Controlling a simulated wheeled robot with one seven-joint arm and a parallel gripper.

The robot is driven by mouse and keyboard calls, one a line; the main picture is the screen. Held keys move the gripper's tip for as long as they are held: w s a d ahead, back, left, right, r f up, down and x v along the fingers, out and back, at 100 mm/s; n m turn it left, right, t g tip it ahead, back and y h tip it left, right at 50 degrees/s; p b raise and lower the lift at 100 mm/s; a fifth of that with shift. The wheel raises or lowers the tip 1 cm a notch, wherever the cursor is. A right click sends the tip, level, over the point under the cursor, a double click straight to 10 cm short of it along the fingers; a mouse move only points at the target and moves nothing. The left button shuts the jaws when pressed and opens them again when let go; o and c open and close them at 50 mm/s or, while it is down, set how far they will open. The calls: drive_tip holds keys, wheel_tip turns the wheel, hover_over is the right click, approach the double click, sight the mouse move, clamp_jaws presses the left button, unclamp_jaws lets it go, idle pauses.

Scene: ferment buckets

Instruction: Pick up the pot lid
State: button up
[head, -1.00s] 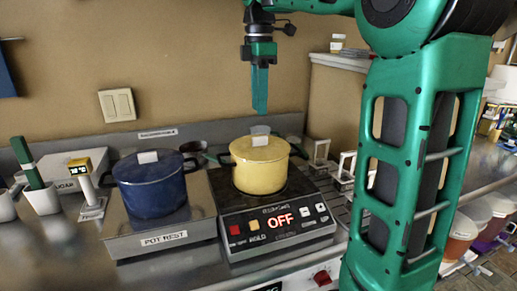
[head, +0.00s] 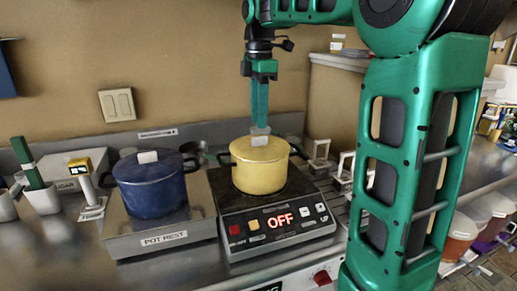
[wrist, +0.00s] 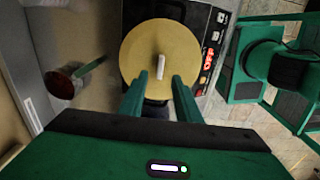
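The yellow pot (head: 258,178) stands on the hob with its yellow lid (head: 243,152) on. The lid has a pale upright handle (head: 260,140). My gripper (head: 260,124) points straight down over the lid, its fingertips at about the height of the handle's top. In the wrist view, the round lid (wrist: 138,50) lies below the fingers, and its handle (wrist: 160,67) shows just ahead of the gap between my fingertips (wrist: 157,80). The fingers are apart with nothing held. A blue pot (head: 152,190) with its own lid and white handle stands to the left.
The blue pot sits on the pot rest (head: 165,239). The hob panel (head: 280,222) reads OFF. A dark red round item (wrist: 62,84) with a green handle lies left in the wrist view. White racks (head: 347,165) stand right of the hob. The wall is close behind.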

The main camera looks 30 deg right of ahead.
sight(260, 137)
drive_tip(key=shift+d+f, duration=0.2)
drive_tip(key=shift+f, duration=2.8)
clamp_jaws()
